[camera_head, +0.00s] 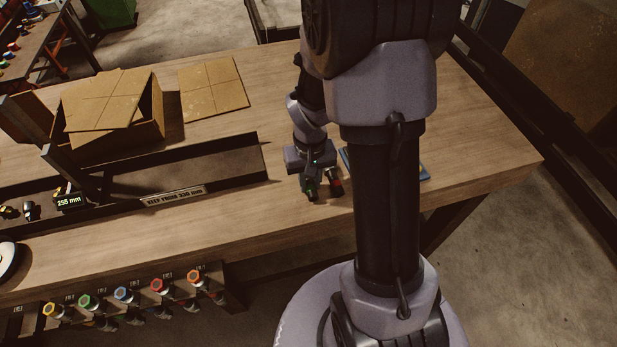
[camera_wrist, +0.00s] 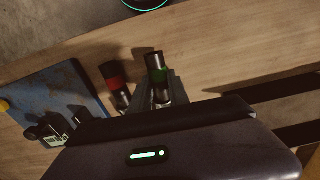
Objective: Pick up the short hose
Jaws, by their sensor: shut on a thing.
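A short black hose with a green band and a metal end (camera_wrist: 157,72) is in my gripper (camera_wrist: 158,95), seen in the wrist view. In the head view the hose (camera_head: 310,187) shows at my gripper (camera_head: 317,172), low over the wooden bench. The jaws are shut on it; my gripper's body hides its rear part. A second short dark piece with a red band (camera_wrist: 115,84) is close beside it, and also shows in the head view (camera_head: 336,187). I cannot tell whether that piece touches my gripper.
A dark trough with a stop marker (camera_head: 173,197) and a cardboard box (camera_head: 110,105) are left. Colour-ringed pieces (camera_head: 160,287) hang along the front edge.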

